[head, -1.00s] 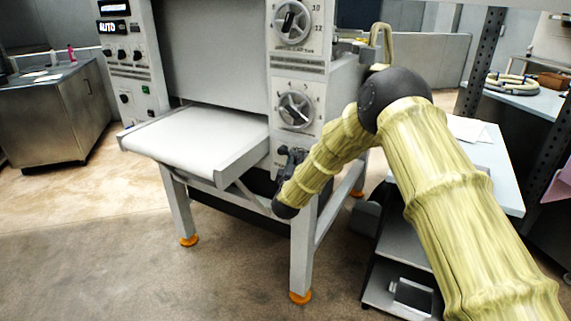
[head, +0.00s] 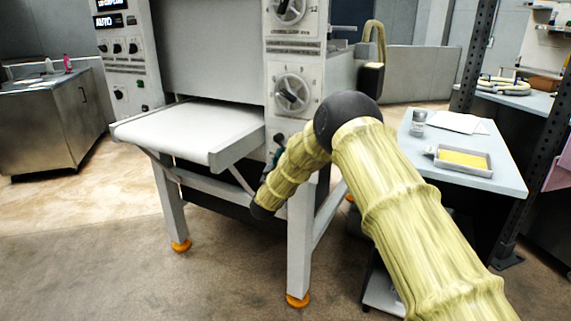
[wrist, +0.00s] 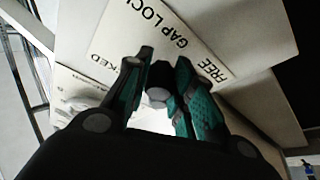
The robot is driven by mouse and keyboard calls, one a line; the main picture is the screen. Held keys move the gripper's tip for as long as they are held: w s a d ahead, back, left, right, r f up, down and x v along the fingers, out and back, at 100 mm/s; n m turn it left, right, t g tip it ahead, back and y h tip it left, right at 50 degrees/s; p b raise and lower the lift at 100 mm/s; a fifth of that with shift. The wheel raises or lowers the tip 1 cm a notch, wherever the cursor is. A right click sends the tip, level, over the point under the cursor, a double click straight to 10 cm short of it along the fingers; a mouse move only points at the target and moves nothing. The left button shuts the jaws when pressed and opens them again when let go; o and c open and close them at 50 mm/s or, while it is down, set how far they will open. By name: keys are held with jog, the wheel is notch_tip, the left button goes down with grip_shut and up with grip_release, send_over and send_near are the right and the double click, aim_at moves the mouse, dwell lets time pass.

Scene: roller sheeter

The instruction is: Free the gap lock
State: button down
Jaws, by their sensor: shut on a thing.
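The gap lock is a dark lever or knob (wrist: 157,84) on the machine's front, with a white label (wrist: 140,38) reading GAP LOCK, FREE and LOCKED. In the wrist view my gripper (wrist: 164,62) has its dark, green-padded fingers on both sides of the knob and is shut on it. The FREE end of the label is at the right, the LOCKED end at the left. In the head view my gripper (head: 278,150) is at the front panel under the lower dial, partly behind my arm.
The roller sheeter's white belt table (head: 190,128) juts out left of my gripper. A dial (head: 292,92) sits just above it. A side table (head: 460,150) at the right holds a yellow-filled tray (head: 462,160) and a small shaker (head: 418,122). Floor in front is clear.

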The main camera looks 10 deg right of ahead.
jog(key=shift+w+r+m+h+b, duration=0.15)
jog(key=shift+m+h+b, duration=0.15)
jog(key=shift+m, duration=0.3)
jog(key=shift+w+f+m+h+b, duration=0.15)
jog(key=shift+m+h+b, duration=0.15)
jog(key=shift+m, duration=0.3)
jog(key=shift+r+m, duration=0.15)
jog(key=shift+m, duration=0.15)
jog(key=shift+a, duration=0.1)
jog(key=c, duration=1.2)
grip_release()
jog(key=shift+a+f, duration=0.2)
jog(key=shift+f, duration=0.1)
jog(key=v, duration=1.1)
jog(key=shift+s+a, duration=0.25)
jog(key=shift+s, duration=0.1)
